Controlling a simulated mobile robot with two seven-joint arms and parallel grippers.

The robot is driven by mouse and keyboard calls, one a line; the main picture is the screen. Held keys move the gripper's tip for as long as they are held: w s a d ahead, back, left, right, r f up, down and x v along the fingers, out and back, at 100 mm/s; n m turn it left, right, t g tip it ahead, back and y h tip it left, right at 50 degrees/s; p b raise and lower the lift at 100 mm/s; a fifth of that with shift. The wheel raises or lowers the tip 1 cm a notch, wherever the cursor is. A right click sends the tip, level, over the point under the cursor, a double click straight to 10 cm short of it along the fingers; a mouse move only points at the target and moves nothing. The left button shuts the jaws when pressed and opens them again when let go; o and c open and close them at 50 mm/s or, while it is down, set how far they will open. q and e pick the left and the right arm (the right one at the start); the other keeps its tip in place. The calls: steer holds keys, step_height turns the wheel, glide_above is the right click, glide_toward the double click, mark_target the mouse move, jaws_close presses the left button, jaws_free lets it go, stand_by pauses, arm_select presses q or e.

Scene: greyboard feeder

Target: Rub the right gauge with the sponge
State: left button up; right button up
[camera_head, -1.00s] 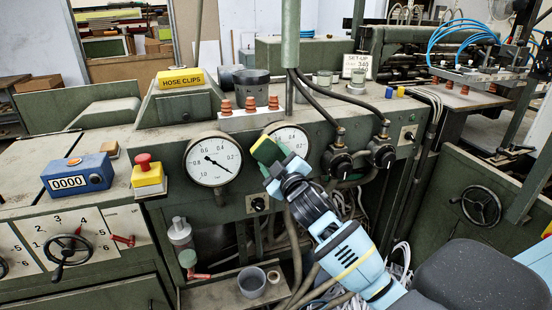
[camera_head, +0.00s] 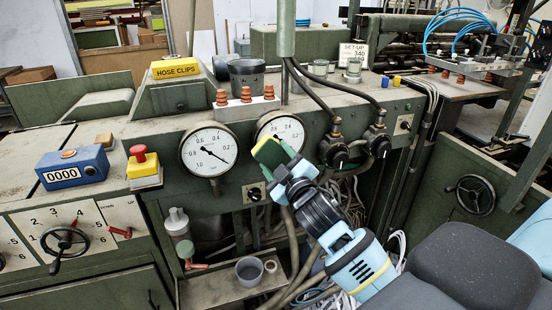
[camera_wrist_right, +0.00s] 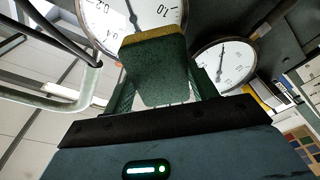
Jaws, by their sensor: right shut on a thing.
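My right gripper (camera_head: 281,166) is shut on the sponge (camera_head: 268,151), a green block with a yellow side. The right gauge (camera_head: 290,127) is a round white dial on the green machine front. In the head view the sponge covers the gauge's lower left part. In the right wrist view the sponge (camera_wrist_right: 155,68) stands between the fingers, its yellow edge overlapping the large dial of the right gauge (camera_wrist_right: 160,14). I cannot tell whether sponge and dial touch. The left gauge (camera_head: 208,151) is uncovered; it also shows in the right wrist view (camera_wrist_right: 224,62). My left gripper is out of view.
Black hoses (camera_head: 325,88) drop to two black knobs just right of the right gauge. Terracotta-coloured insulators (camera_head: 245,94) stand on the ledge above. A red button on a yellow box (camera_head: 143,168) and a blue counter (camera_head: 72,168) sit left. A grey cup (camera_head: 249,270) stands below.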

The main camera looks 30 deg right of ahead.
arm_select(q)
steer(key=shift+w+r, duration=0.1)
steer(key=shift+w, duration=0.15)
arm_select(e)
steer(key=shift+s+a, duration=0.1)
steer(key=shift+s, duration=0.25)
steer(key=shift+s+a, duration=0.25)
steer(key=shift+s, duration=0.85)
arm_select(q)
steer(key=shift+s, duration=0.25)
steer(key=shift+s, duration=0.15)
